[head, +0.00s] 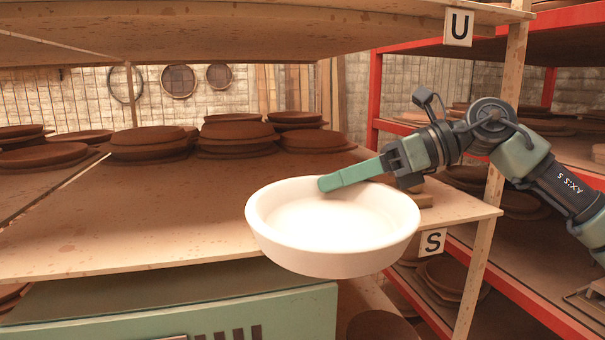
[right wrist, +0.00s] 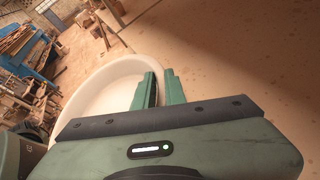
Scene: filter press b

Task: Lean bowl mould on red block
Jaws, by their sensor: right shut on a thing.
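The bowl mould (head: 330,258) is a wide, shallow white bowl in the middle of the head view, open side up. It overlaps the front edge of the middle shelf; I cannot tell whether it touches the board. My right gripper (head: 326,184) comes in from the right and is shut on the bowl's far rim. In the right wrist view the green fingers (right wrist: 160,84) pinch the rim of the white bowl (right wrist: 90,98). My left gripper is out of view.
The middle shelf board (head: 120,225) is bare in front, with stacks of brown discs (head: 238,137) at the back. An upper board (head: 200,35) hangs above. A wooden post (head: 487,225), sign S (head: 432,242) and red rack (head: 375,100) stand right.

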